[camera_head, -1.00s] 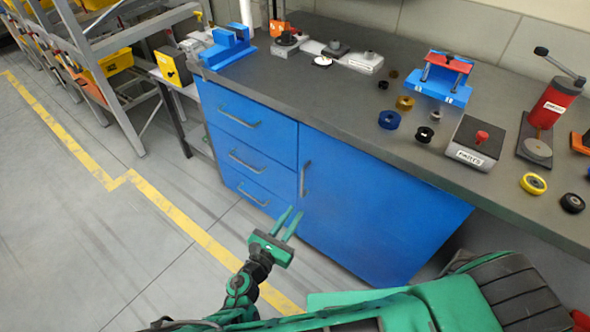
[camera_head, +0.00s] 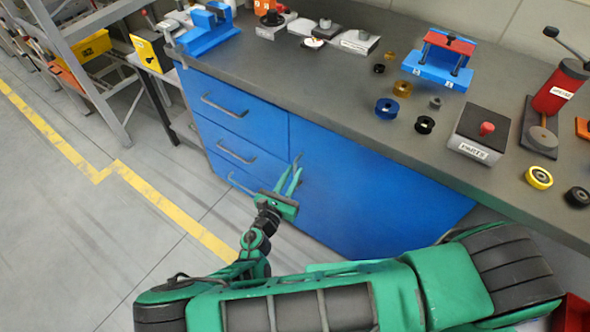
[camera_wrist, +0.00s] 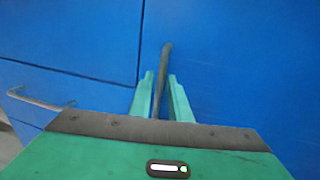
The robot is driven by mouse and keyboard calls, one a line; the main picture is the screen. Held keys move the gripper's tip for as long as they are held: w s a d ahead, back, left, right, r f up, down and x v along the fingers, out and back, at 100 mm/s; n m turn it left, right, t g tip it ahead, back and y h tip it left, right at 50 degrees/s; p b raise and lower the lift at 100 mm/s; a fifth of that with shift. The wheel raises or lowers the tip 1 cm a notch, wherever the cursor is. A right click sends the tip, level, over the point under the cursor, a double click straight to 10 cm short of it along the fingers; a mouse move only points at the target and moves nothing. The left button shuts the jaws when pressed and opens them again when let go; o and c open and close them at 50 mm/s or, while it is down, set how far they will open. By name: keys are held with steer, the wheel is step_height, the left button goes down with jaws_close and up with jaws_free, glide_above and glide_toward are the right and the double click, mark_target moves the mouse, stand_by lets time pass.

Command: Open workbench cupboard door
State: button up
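The blue cupboard door (camera_head: 370,190) of the workbench is shut, to the right of a column of drawers. Its vertical bar handle (camera_wrist: 166,60) stands near the door's left edge; in the head view the handle (camera_head: 298,160) is partly hidden by my fingers. My gripper (camera_head: 289,180) is at the handle's height. In the wrist view my two green fingers (camera_wrist: 162,85) are apart, with the handle's lower part between them. A gap shows on the right side of the handle, and I cannot tell whether the left finger touches it.
Three blue drawers with bar handles (camera_head: 225,107) lie left of the door. The dark worktop (camera_head: 330,85) above carries a red press (camera_head: 562,88), a parts box (camera_head: 480,135), a blue fixture (camera_head: 440,65) and several rings. Grey floor (camera_head: 60,230) is free at left.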

steer(key=shift+x, duration=0.95)
jaws_close()
